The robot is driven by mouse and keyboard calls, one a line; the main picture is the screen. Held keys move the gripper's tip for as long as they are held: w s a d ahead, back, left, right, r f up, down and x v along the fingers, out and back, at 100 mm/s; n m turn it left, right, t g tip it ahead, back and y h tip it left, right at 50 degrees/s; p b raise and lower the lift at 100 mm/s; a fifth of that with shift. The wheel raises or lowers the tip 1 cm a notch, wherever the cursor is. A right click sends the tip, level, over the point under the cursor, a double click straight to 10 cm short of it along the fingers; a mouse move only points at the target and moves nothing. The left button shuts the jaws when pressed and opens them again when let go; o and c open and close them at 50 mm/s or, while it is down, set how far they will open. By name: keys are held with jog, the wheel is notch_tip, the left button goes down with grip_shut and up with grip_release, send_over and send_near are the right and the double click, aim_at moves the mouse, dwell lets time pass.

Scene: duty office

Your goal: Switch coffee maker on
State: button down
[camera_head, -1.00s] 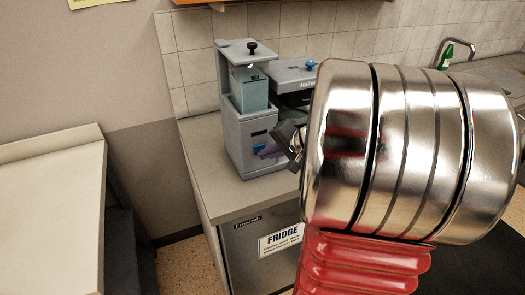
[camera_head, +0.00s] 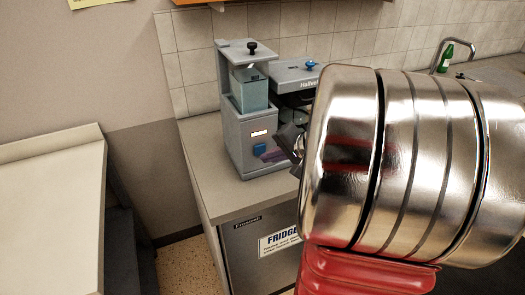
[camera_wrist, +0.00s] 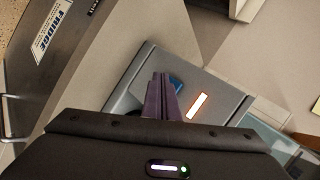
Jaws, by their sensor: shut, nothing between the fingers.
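The grey coffee maker (camera_head: 238,143), with a bluish tank and a black knob on top, stands upright at the left end of the counter. Its front has a blue switch (camera_head: 259,149) and a small panel (camera_head: 260,133) that glows white with an orange rim. In the wrist view the blue switch (camera_wrist: 176,86) and lit panel (camera_wrist: 197,106) lie just right of my gripper (camera_wrist: 159,76). Its purple fingers are shut and empty. In the head view my gripper (camera_head: 272,154) is right beside the switch; I cannot tell whether they touch.
A second grey machine (camera_head: 295,75) with a blue knob stands behind my arm, partly hidden. A fridge (camera_head: 255,245) is under the counter (camera_head: 205,165). A green bottle (camera_head: 446,58) and a tap stand at the back right. A pale table (camera_head: 50,215) is at left.

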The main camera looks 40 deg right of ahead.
jog(key=s+a, duration=0.1)
jog(key=s, duration=0.4)
jog(key=shift+s+a, duration=0.35)
jog(key=shift+s, duration=0.05)
dwell(0.6)
jog(key=s+a+n+g+y, duration=0.2)
jog(key=a+n+g, duration=0.3)
jog(key=a, duration=1.2)
jog(key=s+a+r+n+h, duration=0.3)
jog(key=s+a+r+n, duration=0.2)
jog(key=a+n, duration=0.4)
jog(key=shift+a+t, duration=0.3)
jog(key=shift+t, duration=0.1)
